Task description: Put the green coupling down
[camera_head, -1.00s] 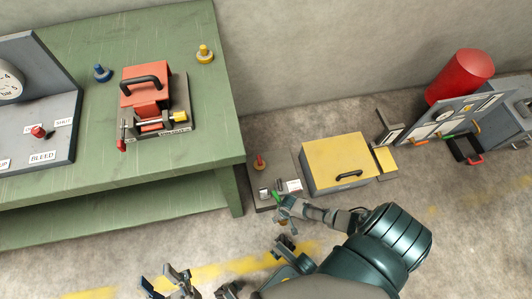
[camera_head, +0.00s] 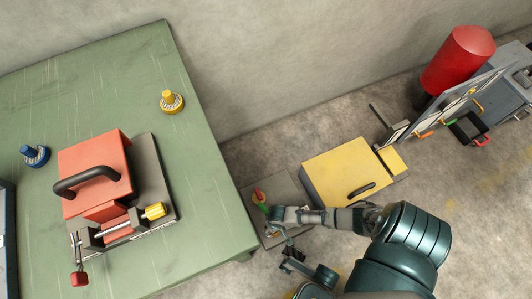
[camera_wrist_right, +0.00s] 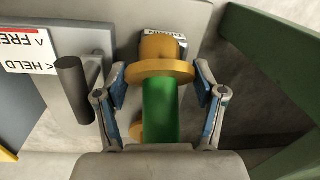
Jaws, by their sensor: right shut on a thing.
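The green coupling (camera_wrist_right: 161,112) is a smooth green cylinder between the two blue-padded fingers of my right gripper (camera_wrist_right: 163,103), which is shut on it. An orange flange (camera_wrist_right: 160,73) shows at its far end, with a rounded orange part beyond; I cannot tell whether these belong to the coupling. In the head view a bit of the green coupling (camera_head: 264,208) shows at the tip of my right gripper (camera_head: 275,216), low over the grey plate (camera_head: 283,187). Whether it touches the plate is hidden. My left gripper is out of view.
A dark lever post (camera_wrist_right: 75,88) and a HELD label (camera_wrist_right: 32,68) are left of my fingers. A yellow box (camera_head: 345,170) is to the right; the green table (camera_head: 205,225) rises at the left.

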